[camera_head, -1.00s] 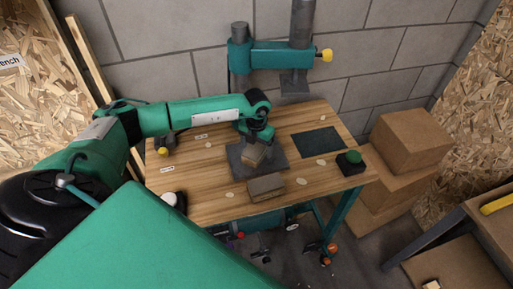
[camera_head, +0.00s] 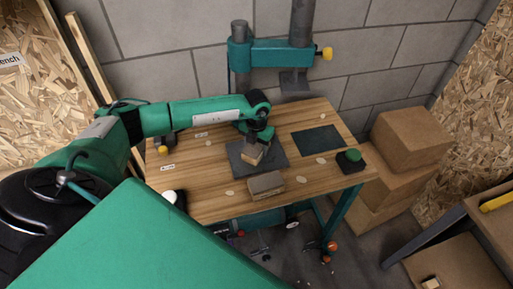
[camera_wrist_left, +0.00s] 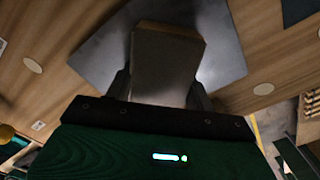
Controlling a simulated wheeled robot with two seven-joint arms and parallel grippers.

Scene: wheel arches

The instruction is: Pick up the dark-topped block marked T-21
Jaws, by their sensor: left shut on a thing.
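My left gripper (camera_head: 257,145) reaches down over the dark grey square plate (camera_head: 277,164) on the wooden bench. It is shut on a small brown block (camera_head: 252,155). In the left wrist view the block (camera_wrist_left: 166,65) sits between the two fingers, with the plate (camera_wrist_left: 102,57) behind it. I cannot tell whether the block touches the plate. A second brown block (camera_head: 266,185) with a darker top lies on the bench in front of the plate. No T-21 marking is readable on either block. My right gripper is not in view.
A dark green mat (camera_head: 317,140) lies to the right on the bench (camera_head: 215,180). A black box with a green button (camera_head: 350,160) stands at the right edge. A teal press (camera_head: 270,55) stands behind. Cardboard boxes (camera_head: 408,140) are stacked to the right.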

